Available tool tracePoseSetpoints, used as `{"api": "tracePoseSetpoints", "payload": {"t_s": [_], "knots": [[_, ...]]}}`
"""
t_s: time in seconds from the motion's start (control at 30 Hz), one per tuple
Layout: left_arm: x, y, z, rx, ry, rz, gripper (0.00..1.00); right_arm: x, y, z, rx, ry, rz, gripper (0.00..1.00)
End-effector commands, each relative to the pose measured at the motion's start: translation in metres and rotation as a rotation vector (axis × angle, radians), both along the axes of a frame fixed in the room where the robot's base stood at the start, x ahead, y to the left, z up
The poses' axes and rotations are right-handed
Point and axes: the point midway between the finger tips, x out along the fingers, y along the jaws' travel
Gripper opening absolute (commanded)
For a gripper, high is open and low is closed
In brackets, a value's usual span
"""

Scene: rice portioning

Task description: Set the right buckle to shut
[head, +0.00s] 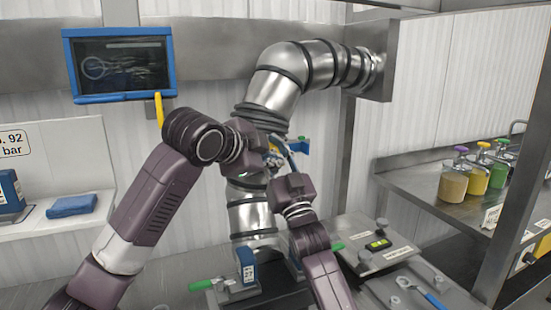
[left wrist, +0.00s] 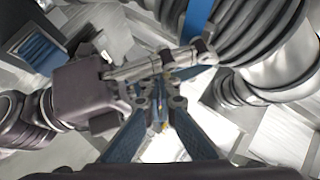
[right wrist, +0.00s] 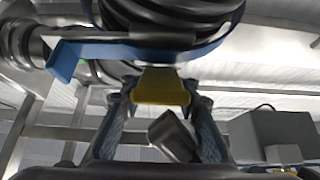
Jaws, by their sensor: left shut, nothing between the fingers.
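The steel pipe column (head: 248,215) stands in the middle of the head view, with a blue buckle part (head: 302,146) at its right side. In the right wrist view, a blue band (right wrist: 100,49) curves across the ribbed column, and a yellow tab (right wrist: 163,92) hangs below it. My right gripper (head: 276,141) has its fingertips on both sides of this tab, seemingly pressed on it. My left gripper (head: 272,164) is shut and empty, just below the right one. In the left wrist view, its fingertips (left wrist: 158,98) meet close to the right gripper's fingers. Both arms hide much of the buckle.
A blue-framed screen (head: 120,65) is on the wall at the left. A shelf (head: 410,185) at the right holds several jars (head: 453,184).

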Motion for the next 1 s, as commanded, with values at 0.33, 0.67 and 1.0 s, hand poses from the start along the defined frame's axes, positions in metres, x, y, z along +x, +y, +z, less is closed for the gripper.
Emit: {"api": "tracePoseSetpoints", "payload": {"t_s": [0.33, 0.67, 1.0], "knots": [[0.000, 0.000, 0.000, 0.000, -0.001, -0.001, 0.00, 0.000, -0.001, 0.001, 0.002, 0.000, -0.001, 0.46], [-0.001, -0.001, 0.001, -0.001, -0.002, -0.002, 0.00, 0.000, -0.001, 0.003, 0.002, -0.005, -0.001, 0.46], [-0.001, -0.001, 0.002, -0.001, -0.002, -0.002, 0.00, -0.025, -0.009, -0.017, 0.001, -0.003, -0.001, 0.46]]}}
